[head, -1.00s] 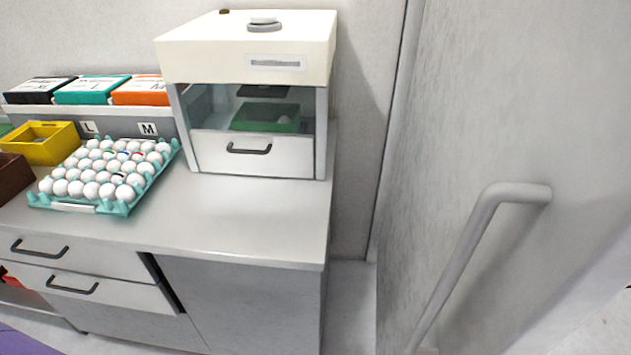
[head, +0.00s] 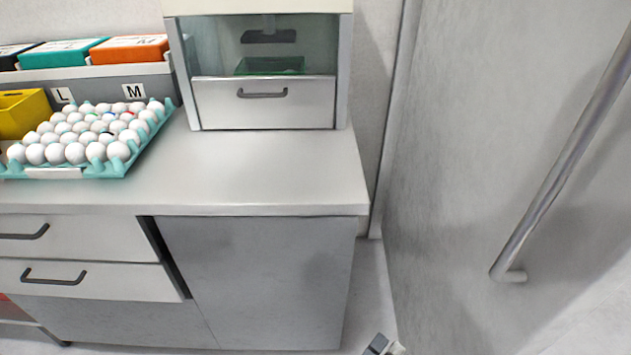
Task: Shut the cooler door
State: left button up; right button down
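A tall light grey panel with a long metal bar handle (head: 560,170) fills the right side of the head view. It looks like the cooler door (head: 460,130), seen at a steep angle. Its top and far edge are out of frame, so I cannot tell how far it stands open. A small dark grey and white tip, apparently of my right gripper (head: 382,346), just shows at the bottom edge, left of the door and apart from the handle. Its fingers are mostly cut off. My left gripper is out of view.
A grey counter (head: 260,180) with drawers stands on the left. On it are a teal tray of white eggs (head: 120,168), a yellow box (head: 18,112) and a boxy device with a drawer (head: 265,112). A narrow strip of floor (head: 370,290) lies between counter and door.

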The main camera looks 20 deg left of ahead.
jog(key=w+d+r+h, duration=0.2)
jog(key=w+d, duration=0.7)
jog(key=d, duration=0.1)
jog(key=shift+d+r, duration=0.2)
jog(key=shift+r, duration=0.05)
